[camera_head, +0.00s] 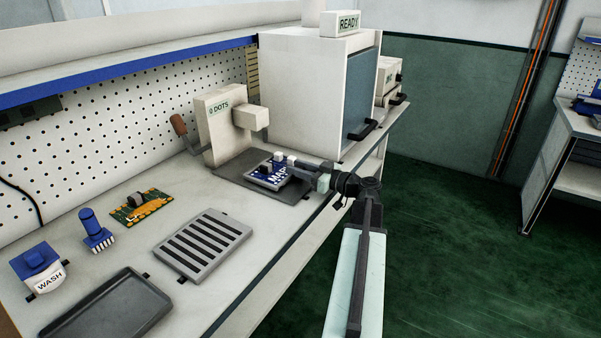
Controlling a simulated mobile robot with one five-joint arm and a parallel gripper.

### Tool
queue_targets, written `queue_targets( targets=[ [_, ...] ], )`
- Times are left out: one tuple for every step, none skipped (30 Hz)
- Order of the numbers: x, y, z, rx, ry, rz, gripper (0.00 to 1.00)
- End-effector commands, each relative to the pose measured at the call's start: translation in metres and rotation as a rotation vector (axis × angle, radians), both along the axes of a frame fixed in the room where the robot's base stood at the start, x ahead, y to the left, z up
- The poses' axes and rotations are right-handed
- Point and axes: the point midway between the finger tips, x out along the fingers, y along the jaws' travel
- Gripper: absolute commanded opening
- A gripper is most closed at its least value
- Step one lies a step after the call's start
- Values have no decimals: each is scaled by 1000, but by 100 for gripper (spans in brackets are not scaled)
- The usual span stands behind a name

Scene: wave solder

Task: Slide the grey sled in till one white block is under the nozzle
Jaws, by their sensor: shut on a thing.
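The grey sled (254,184) lies on the dark base plate of the machine marked DOTS (225,122). It carries a blue board (277,178) with white lettering and a small dark part. Small white blocks (280,157) show at its far side, close to my gripper. The machine's head (251,116) juts out to the right, with the nozzle (262,133) at its end, above and behind the sled. The blocks look to be right of and in front of the nozzle, not under it. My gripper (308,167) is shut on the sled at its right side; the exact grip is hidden.
A large white cabinet marked READY (300,90) stands behind. Open floor lies right.

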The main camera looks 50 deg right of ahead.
Motion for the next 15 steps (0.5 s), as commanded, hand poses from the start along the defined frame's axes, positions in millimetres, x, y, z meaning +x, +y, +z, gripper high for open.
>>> queue_targets(
  targets=[
    [1,-4,1,0,-2,-8,0],
    [1,-4,1,0,-2,-8,0],
    [1,-4,1,0,-2,-8,0],
    [0,-4,1,0,-2,-9,0],
    [0,-4,1,0,-2,-9,0],
    [-1,-5,1,0,-2,-10,0],
    [-1,-5,1,1,-2,-10,0],
    [-2,-6,1,1,-2,-11,34],
    [-3,-6,1,1,-2,-11,45],
    [-3,-7,1,1,-2,-12,53],
    [-4,-7,1,1,-2,-13,53],
    [-4,-8,1,1,-2,-14,53],
    [-5,-9,1,1,-2,-15,53],
    [-5,-9,1,1,-2,-16,53],
    [-6,-9,1,1,-2,-17,53]
  ],
)
